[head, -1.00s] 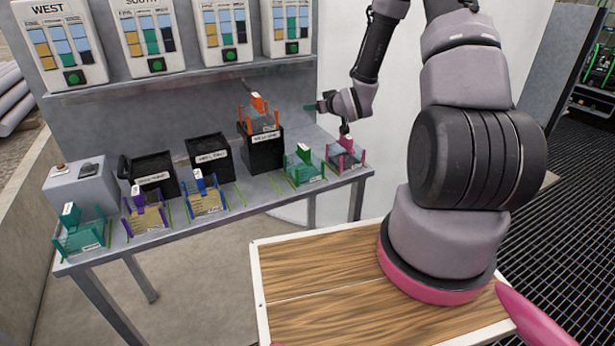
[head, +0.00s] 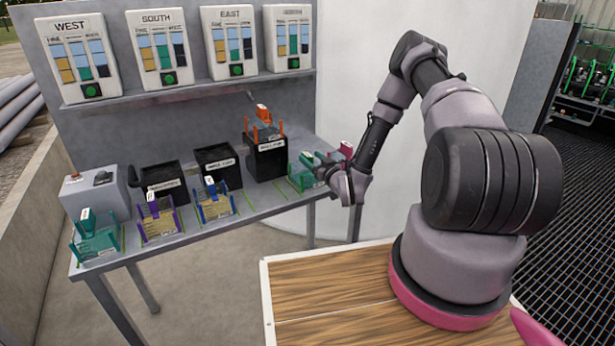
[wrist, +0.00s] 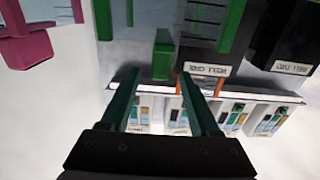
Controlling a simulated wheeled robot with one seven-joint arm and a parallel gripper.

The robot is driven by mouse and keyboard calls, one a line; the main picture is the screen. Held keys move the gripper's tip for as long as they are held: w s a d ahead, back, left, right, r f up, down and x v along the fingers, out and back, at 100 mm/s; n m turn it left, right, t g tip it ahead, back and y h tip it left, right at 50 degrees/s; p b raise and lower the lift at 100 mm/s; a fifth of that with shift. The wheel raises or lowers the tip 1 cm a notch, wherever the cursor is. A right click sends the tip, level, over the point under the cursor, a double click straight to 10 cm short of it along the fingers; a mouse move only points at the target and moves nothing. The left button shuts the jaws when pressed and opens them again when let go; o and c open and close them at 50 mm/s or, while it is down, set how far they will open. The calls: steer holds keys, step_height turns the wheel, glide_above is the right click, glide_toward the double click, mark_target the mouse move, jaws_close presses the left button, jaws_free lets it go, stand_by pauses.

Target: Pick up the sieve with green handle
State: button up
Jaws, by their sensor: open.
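Two sieves with green handles stand on the grey bench in the head view. One green sieve (head: 95,240) is at the far left end. The other green sieve (head: 302,176) is near the right end, partly covered by my gripper (head: 328,168). My gripper is beside this right sieve, pointing left. In the wrist view, my gripper (wrist: 158,76) shows two green fingers, spread apart with nothing held between them. A green upright part (wrist: 163,55), likely the sieve's handle, appears beyond the fingers. Whether they touch it I cannot tell.
A magenta sieve (wrist: 30,40) is close beside my gripper. Purple (head: 158,218) and blue (head: 214,203) sieves stand along the front of the bench. An orange sieve (head: 264,125) sits on a labelled black bin (head: 266,160). Charts stand on the shelf (head: 190,90) above.

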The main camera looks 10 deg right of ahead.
mark_target(303, 152)
steer(key=x, duration=0.6)
steer(key=shift+w+f, duration=0.2)
steer(key=shift+w, duration=0.1)
steer(key=shift+c, duration=0.3)
jaws_close()
stand_by(0.9)
